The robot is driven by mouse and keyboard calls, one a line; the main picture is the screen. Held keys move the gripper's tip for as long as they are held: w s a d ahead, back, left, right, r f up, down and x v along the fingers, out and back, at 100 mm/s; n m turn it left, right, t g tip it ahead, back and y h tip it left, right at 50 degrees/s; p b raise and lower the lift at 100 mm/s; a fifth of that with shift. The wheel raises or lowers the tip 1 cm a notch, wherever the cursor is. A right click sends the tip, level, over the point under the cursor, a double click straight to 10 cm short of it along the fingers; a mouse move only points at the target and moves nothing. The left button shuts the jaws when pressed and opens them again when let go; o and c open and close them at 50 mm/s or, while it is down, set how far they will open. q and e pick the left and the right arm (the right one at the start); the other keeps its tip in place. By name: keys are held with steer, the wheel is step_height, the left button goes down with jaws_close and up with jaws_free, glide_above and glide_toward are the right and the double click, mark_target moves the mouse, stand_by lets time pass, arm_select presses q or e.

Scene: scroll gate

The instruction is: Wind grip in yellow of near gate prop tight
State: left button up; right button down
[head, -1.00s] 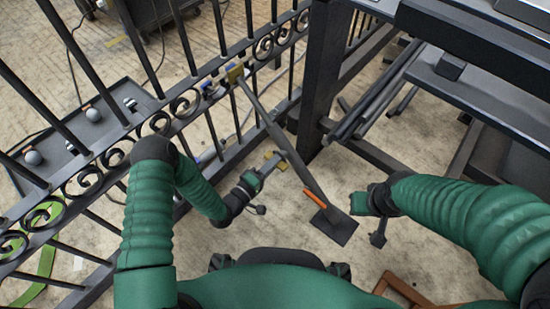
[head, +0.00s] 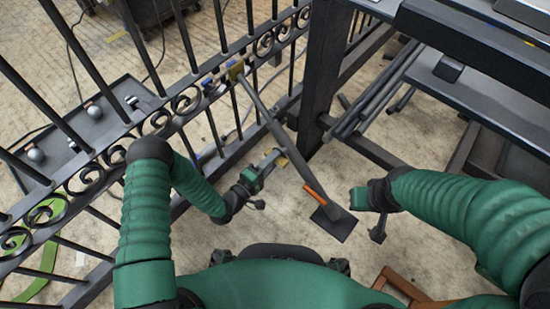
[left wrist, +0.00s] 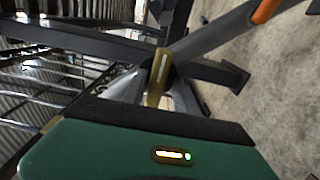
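The near gate prop (head: 266,118) is a dark grey bar. It slants from the barred gate (head: 160,118) down to a square foot plate (head: 334,222) on the floor, with an orange piece (head: 316,191) near the foot. A yellow part (head: 281,157) shows beside the bar. The left wrist view shows a yellow strip (left wrist: 158,75) in front of the green gripper body. My left gripper (head: 270,160) reaches to the yellow part; its grey fingers are close to it, but their grasp is unclear. My right gripper (head: 377,225) hangs right of the foot plate, apart from the prop.
Another yellow piece (head: 236,70) sits at the prop's upper end on the gate. A dark frame with a bundle of bars (head: 372,100) stands at the right. A grey tray (head: 95,125) lies beyond the gate. A brown wooden frame (head: 403,287) is at the bottom.

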arm_select(q)
steer(key=shift+r, duration=0.15)
steer(key=shift+s+a, duration=0.2)
steer(key=shift+s, duration=0.15)
steer(key=p+v, duration=0.4)
steer(key=v, duration=1.2)
steer(key=shift+f, duration=0.2)
